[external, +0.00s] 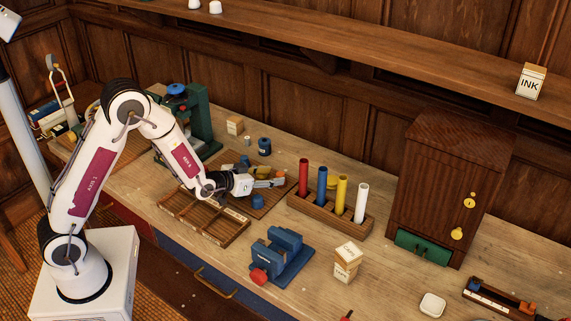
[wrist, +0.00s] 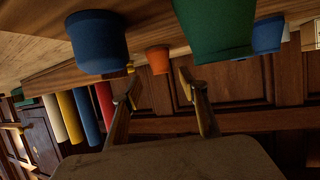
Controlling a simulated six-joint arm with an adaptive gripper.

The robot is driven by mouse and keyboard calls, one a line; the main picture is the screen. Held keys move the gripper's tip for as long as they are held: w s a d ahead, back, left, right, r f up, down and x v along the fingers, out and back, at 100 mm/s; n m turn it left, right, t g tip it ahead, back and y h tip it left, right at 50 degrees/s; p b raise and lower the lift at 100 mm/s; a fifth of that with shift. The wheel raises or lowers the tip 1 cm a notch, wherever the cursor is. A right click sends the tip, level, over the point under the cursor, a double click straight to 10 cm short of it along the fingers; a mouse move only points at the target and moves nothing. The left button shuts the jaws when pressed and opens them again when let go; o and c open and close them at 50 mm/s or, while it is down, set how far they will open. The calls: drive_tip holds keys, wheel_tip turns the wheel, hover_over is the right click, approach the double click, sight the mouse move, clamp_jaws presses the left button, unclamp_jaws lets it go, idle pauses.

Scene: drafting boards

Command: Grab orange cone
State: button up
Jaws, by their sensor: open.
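A small orange piece (wrist: 158,60), which looks like the cone, shows in the wrist view just past the gap between my fingertips. Its full shape is hard to tell at this angle, and I cannot make it out clearly in the external view. My gripper (wrist: 158,84) is open and empty, with a finger on each side of the gap. In the external view my gripper (external: 271,183) is low over the brown board (external: 280,198), left of the tube rack.
In the wrist view a blue piece (wrist: 97,42) is left of the orange one; a green piece (wrist: 212,30) and another blue piece (wrist: 267,35) are right. A wooden rack (external: 330,211) holds several coloured tubes. A blue vise (external: 280,255) and sorting tray (external: 205,218) are nearby.

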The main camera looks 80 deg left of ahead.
sight(277, 175)
drive_tip(key=shift+f+x, duration=0.2)
drive_tip(key=shift+x, duration=2.25)
drive_tip(key=c, duration=1.2)
